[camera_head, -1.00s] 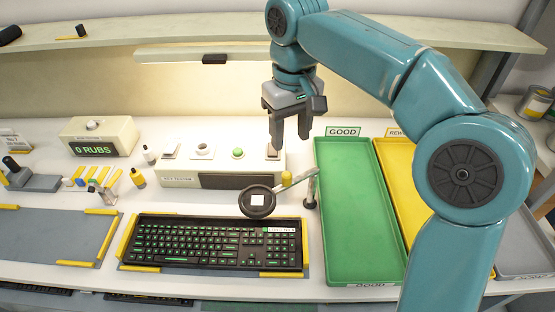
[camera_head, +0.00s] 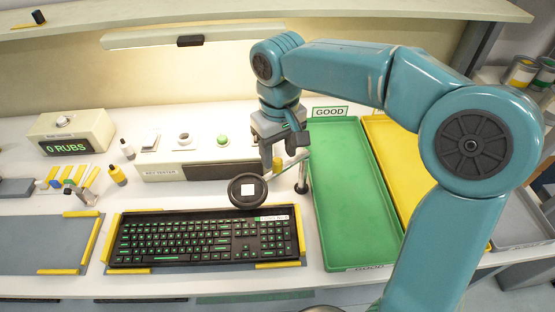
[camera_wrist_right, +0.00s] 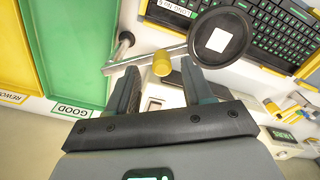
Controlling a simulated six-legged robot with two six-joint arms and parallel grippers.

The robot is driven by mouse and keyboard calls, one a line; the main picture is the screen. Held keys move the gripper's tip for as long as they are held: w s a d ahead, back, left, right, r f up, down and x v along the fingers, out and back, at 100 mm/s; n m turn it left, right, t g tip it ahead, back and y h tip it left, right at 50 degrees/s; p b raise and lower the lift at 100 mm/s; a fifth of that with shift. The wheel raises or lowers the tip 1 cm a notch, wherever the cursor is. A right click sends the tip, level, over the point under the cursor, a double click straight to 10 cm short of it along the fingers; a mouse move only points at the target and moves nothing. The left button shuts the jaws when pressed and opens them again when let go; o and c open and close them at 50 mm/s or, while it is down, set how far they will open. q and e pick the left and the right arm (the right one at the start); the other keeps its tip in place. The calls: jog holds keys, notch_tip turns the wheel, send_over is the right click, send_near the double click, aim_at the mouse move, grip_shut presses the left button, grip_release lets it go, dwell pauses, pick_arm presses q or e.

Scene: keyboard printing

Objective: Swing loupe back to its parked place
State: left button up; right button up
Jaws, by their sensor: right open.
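The loupe (camera_head: 247,191) is a round black disc with a white centre, on a thin arm from a short upright post (camera_head: 302,178). It hangs over the top right edge of the black keyboard (camera_head: 190,238). In the right wrist view the loupe (camera_wrist_right: 216,40) is at the top, and a yellow knob (camera_wrist_right: 162,63) stands on its arm. My right gripper (camera_head: 278,160) is open just above and behind the loupe's arm. In the right wrist view the knob is between the fingertips (camera_wrist_right: 160,82), with gaps at both sides. My left gripper is not in view.
The green GOOD tray (camera_head: 350,205) lies right of the post, with a yellow tray (camera_head: 388,145) beyond it. The key tester (camera_head: 190,170) stands behind the keyboard. A counter box (camera_head: 70,133) reading "0 RUBS" is at left.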

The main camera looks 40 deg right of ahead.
aim_at(277, 160)
notch_tip(277, 160, down, 3)
jog(key=shift+w+a+r, duration=0.1)
jog(key=shift+w+a, duration=0.05)
grip_shut()
